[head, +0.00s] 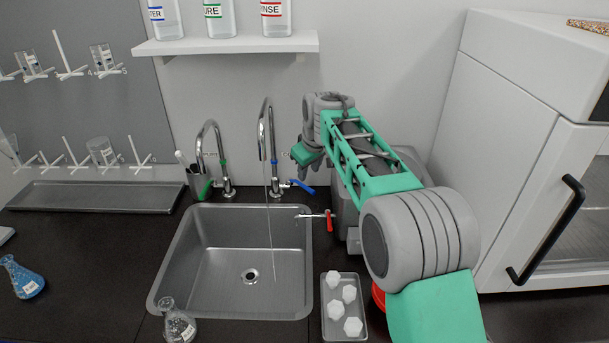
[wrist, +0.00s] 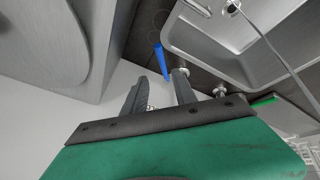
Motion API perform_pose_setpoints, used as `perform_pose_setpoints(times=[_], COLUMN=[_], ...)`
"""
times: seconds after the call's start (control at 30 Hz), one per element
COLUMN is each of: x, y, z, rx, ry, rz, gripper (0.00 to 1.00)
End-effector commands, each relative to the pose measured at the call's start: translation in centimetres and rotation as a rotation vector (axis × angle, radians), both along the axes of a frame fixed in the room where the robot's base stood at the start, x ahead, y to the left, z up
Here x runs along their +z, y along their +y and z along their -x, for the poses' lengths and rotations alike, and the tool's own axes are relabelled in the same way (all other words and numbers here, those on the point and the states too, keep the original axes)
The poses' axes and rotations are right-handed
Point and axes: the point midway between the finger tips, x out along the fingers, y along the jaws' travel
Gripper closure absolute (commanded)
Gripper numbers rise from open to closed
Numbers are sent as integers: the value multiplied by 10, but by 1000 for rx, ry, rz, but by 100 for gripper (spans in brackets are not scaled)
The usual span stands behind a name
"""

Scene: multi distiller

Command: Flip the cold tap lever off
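The tap (head: 265,130) with the blue lever (head: 303,187) stands behind the sink, right of the other tap. A thin stream of water falls from its spout into the sink. The blue lever also shows in the wrist view (wrist: 162,62), its end near the gap between my fingertips. My gripper (head: 294,156) is just right of this tap, above the blue lever. In the wrist view my gripper (wrist: 160,78) has its two dark fingers apart with nothing clearly held. I cannot tell whether a finger touches the lever.
A second tap (head: 212,150) with a green lever (head: 205,190) stands to the left. A red-handled valve (head: 330,220) juts at the sink's (head: 185,255) right edge. A small tray (head: 332,325) and a flask (head: 178,325) stand in front. A shelf (head: 225,44) hangs above.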

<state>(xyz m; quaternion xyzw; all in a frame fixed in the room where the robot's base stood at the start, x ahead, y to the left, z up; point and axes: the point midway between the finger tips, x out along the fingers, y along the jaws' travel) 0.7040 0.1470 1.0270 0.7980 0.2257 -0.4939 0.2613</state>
Motion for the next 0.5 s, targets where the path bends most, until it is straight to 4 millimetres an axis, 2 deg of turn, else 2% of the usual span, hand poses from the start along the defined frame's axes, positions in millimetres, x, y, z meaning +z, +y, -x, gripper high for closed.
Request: perform_pose_setpoints(times=[0.3,0.5], x=[-52,-67], y=[14,15], z=[-20,-28], rx=[11,9], ry=[4,1], rz=[1,0], gripper=[67,67])
